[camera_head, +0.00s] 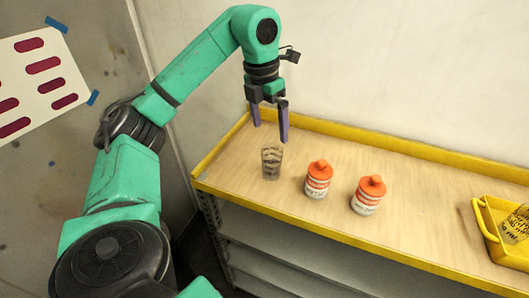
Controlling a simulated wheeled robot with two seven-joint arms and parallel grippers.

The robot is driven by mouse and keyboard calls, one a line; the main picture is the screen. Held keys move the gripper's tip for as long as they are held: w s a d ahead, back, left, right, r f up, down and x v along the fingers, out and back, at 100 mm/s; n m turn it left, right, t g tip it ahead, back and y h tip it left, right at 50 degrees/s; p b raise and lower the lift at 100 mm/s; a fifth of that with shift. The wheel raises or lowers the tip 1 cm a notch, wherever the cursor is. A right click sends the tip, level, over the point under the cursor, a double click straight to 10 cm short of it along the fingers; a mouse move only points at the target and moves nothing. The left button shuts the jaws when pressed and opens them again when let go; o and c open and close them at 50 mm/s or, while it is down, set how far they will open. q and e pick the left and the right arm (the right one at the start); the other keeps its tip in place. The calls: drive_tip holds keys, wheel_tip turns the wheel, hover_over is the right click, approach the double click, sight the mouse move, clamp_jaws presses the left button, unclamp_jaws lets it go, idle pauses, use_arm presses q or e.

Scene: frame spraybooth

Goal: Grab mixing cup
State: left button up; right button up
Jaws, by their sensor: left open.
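The mixing cup (271,163) is a clear cup with dark markings. It stands upright near the left end of the wooden shelf top. My left gripper (270,133) is open, with its purple fingers pointing down. It appears above the cup in the head view, apart from it and holding nothing. How far behind or in front of the cup the fingers are is hard to tell. My right gripper is not in view.
Two white bottles with orange caps, one (318,180) nearer the cup and one (367,196) farther right, stand on the wooden bench (420,225) with yellow edges. A yellow tray (485,222) holds a yellow item at far right. A stencil sheet (40,80) hangs on the left.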

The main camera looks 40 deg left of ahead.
sight(273, 163)
use_arm(q)
drive_tip(key=f+b, duration=0.1)
drive_tip(key=f, duration=0.1)
drive_tip(key=f+b, duration=0.2)
drive_tip(key=f, duration=0.1)
drive_tip(key=f+b, duration=0.2)
drive_tip(key=shift+d+f, duration=0.15)
drive_tip(key=shift+d, duration=0.25)
drive_tip(key=f, duration=0.2)
drive_tip(key=f+p, duration=0.1)
drive_tip(key=w+f, duration=0.1)
drive_tip(key=f, duration=0.1)
drive_tip(key=shift+a+f, duration=0.25)
drive_tip(key=shift+f, duration=0.1)
drive_tip(key=shift+w+f, duration=0.2)
drive_tip(key=shift+f, duration=0.2)
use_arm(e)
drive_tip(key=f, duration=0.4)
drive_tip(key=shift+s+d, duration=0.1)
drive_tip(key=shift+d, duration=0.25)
use_arm(q)
drive_tip(key=c, duration=1.3)
drive_tip(key=shift+r, duration=0.15)
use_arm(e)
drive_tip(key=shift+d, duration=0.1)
